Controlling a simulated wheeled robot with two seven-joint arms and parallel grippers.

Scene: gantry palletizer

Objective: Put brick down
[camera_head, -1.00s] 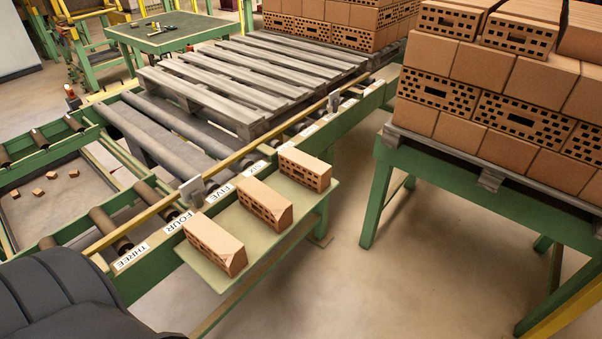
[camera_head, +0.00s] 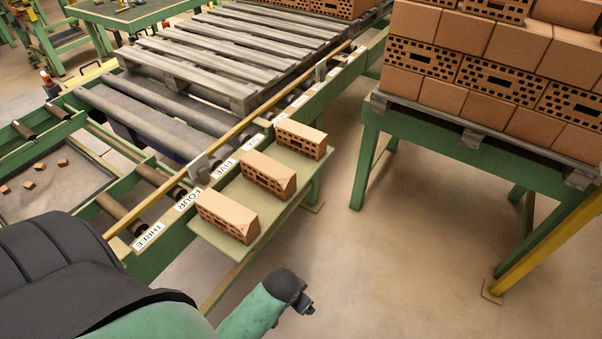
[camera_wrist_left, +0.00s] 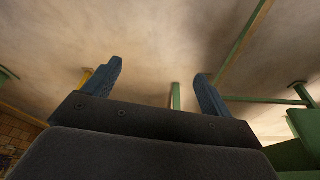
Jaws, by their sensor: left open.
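Three orange-brown perforated bricks sit in a row on a pale green shelf (camera_head: 262,232) beside the conveyor: a near brick (camera_head: 228,214), a middle brick (camera_head: 268,174) and a far brick (camera_head: 301,139). They are spaced apart, near labels FOUR and FIVE. My left arm comes in at the lower left, and its dark end shows below and right of the shelf, clear of the bricks. In the left wrist view my left gripper (camera_wrist_left: 158,72) is open, its two blue-grey fingers wide apart with nothing between them. My right gripper is not in view.
A slatted pallet (camera_head: 235,45) lies on the rollers behind the shelf. A large brick stack (camera_head: 490,75) stands on a green-legged table (camera_head: 450,155) at the right. A yellow post (camera_head: 540,250) rises at the lower right. The floor between shelf and table is open.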

